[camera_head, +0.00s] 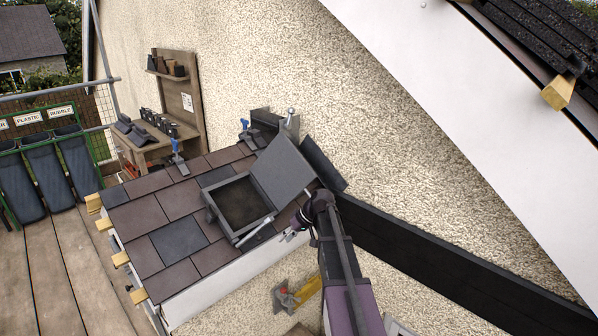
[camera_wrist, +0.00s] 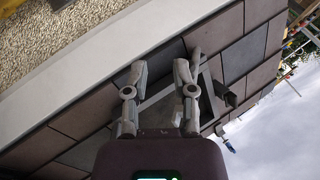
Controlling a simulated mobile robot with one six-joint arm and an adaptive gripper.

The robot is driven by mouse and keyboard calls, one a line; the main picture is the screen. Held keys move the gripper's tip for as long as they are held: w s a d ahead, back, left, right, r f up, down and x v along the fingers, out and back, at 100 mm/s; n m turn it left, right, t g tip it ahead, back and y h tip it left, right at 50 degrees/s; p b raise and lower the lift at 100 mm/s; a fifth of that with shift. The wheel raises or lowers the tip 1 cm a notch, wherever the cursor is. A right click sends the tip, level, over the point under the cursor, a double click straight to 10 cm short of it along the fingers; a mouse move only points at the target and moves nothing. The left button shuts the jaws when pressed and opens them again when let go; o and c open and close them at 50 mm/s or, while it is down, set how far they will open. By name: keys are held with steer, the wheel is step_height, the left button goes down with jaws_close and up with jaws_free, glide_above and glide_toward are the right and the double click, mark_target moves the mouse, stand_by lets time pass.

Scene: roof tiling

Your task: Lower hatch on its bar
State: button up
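The grey roof hatch has a square frame (camera_head: 224,224) around a dark opening, set in the small tiled roof. Its lid (camera_head: 284,170) stands raised and tilted on the far right side of the frame. A pale bar (camera_head: 257,231) shows at the frame's near right edge. My gripper (camera_head: 290,236) is just right of that bar, near the roof's lower edge. In the wrist view, my gripper (camera_wrist: 160,74) has its two fingers spread apart with nothing clearly between them. Grey hatch framing (camera_wrist: 158,98) shows behind the fingers. I cannot tell whether a finger touches the bar.
Brown and grey tiles (camera_head: 180,202) cover the roof around the hatch. A blue-handled tool (camera_head: 178,157) lies near its upper edge. The pebbledash wall (camera_head: 390,150) stands close behind. A workbench (camera_head: 150,140) and bins (camera_head: 45,175) are at left.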

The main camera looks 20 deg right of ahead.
mark_target(302, 164)
steer(key=w+d+r+t+y+b, duration=0.1)
steer(key=w+d+t, duration=0.1)
steer(key=w+d, duration=0.5)
steer(key=w+d+r+t+y+b, duration=0.2)
steer(key=w+d, duration=0.1)
steer(key=d, duration=0.9)
steer(key=w+d+r+t+y+p, duration=0.1)
steer(key=d+r+y+p, duration=0.1)
steer(key=r, duration=0.4)
steer(key=d+r+n+t+y+p, duration=0.1)
steer(key=d+r+t+y, duration=0.1)
steer(key=d+r, duration=0.3)
steer(key=shift+w+r+y+p, duration=0.35)
steer(key=shift+w+r+y, duration=0.05)
steer(key=shift+r+y, duration=0.1)
steer(key=shift+a+f, duration=0.1)
steer(key=shift+a, duration=0.05)
steer(key=x, duration=1.3)
steer(key=shift+w+a, duration=0.25)
